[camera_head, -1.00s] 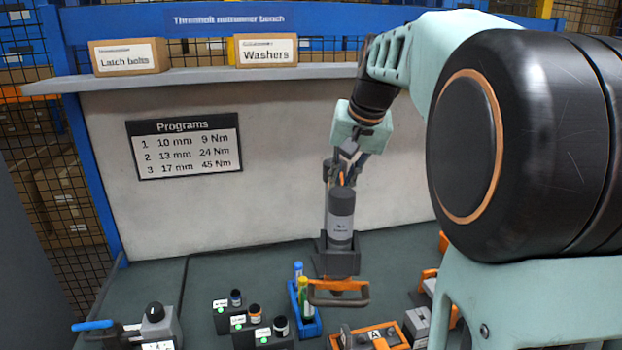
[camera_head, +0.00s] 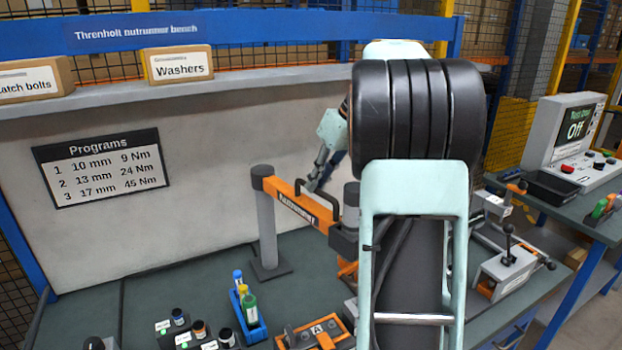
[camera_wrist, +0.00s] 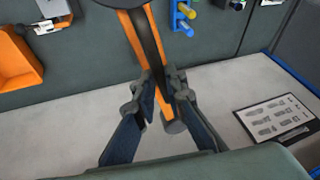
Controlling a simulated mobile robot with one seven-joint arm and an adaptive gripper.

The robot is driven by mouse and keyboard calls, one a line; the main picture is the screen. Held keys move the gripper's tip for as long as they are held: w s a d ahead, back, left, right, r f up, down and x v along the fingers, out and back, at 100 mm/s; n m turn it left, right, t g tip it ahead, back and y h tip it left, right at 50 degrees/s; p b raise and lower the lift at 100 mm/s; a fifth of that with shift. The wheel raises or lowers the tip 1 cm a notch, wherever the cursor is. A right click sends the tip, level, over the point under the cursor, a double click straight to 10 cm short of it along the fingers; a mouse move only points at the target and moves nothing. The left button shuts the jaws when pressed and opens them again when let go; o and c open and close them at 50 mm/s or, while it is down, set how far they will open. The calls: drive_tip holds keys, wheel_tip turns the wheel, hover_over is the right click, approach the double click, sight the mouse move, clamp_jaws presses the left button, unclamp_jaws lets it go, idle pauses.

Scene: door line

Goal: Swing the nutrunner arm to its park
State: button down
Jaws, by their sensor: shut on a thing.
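The nutrunner arm is an orange beam (camera_head: 306,208) with a lettered side and a black handle on top. It reaches from a grey post (camera_head: 266,228) toward the right and near side. A dark nutrunner body (camera_head: 345,238) hangs at its free end, partly hidden by my arm. My gripper (camera_head: 316,182) is at the handle, shut on it. In the wrist view, my gripper (camera_wrist: 161,88) has one finger on each side of the dark handle (camera_wrist: 152,52), with the orange beam below. The exact finger contact is hard to see.
A blue tray (camera_head: 256,331) of bottles, several small jars (camera_head: 199,330) and an orange fixture (camera_head: 318,336) stand at the front. A clamp device (camera_head: 505,265) stands at right. The back panel (camera_head: 200,120) is behind the post.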

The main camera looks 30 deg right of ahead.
drive_tip(key=shift+d, duration=0.1)
idle(0.3)
drive_tip(key=c, duration=2)
unclamp_jaws()
drive_tip(key=shift+o, duration=0.2)
drive_tip(key=v, duration=1.2)
